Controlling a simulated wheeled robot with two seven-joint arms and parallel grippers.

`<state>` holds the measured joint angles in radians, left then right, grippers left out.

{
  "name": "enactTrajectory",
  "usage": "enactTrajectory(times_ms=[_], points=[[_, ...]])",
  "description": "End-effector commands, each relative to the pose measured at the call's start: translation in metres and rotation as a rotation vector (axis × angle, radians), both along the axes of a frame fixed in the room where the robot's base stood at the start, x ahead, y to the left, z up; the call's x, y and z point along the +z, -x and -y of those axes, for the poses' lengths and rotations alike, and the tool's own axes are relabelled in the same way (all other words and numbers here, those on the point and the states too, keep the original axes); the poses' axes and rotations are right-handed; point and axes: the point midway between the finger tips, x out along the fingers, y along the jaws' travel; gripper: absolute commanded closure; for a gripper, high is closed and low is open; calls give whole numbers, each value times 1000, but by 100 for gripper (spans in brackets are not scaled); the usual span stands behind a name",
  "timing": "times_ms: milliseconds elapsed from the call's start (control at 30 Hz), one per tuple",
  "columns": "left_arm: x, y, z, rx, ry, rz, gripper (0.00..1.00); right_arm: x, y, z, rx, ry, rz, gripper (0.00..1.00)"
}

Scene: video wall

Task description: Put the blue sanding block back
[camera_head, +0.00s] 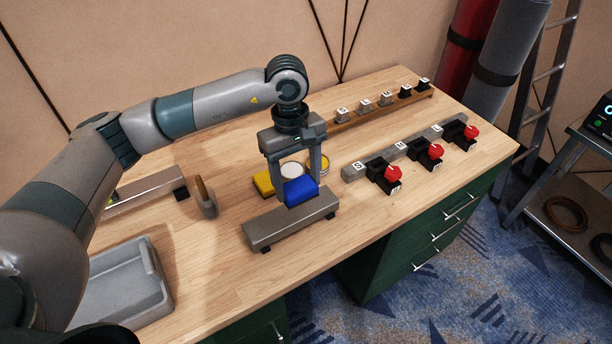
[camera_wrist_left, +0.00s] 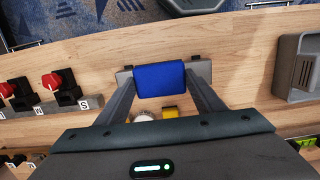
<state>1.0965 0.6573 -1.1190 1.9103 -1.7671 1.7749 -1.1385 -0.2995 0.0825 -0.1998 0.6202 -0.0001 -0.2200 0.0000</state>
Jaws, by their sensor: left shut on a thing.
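The blue sanding block (camera_head: 301,191) is between the fingers of my left gripper (camera_head: 297,186), which is shut on it. In the left wrist view the block (camera_wrist_left: 160,79) spans the gap between the two fingers. Below it in the head view is a low grey bar on dark feet (camera_head: 283,224); its ends also show behind the block in the left wrist view (camera_wrist_left: 202,70). I cannot tell whether the block touches the bar. My right gripper is not in view.
Red-knobbed switches (camera_head: 430,152) are at the right. A grey tray (camera_head: 126,283) and a brush-like tool (camera_head: 205,196) are at the left.

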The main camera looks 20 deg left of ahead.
Motion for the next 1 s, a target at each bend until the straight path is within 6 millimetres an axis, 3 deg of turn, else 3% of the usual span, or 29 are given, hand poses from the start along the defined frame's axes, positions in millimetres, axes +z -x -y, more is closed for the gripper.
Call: enactTrajectory(times_ms=[200,400,600,1000], points=[[8,47,-16,-479,-3,2,59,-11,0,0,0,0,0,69],[12,78,-27,-763,-1,1,59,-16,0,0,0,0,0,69],[13,87,-31,-851,1,0,59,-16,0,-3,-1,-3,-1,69],[13,87,-30,-850,1,0,59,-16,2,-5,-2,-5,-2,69]])
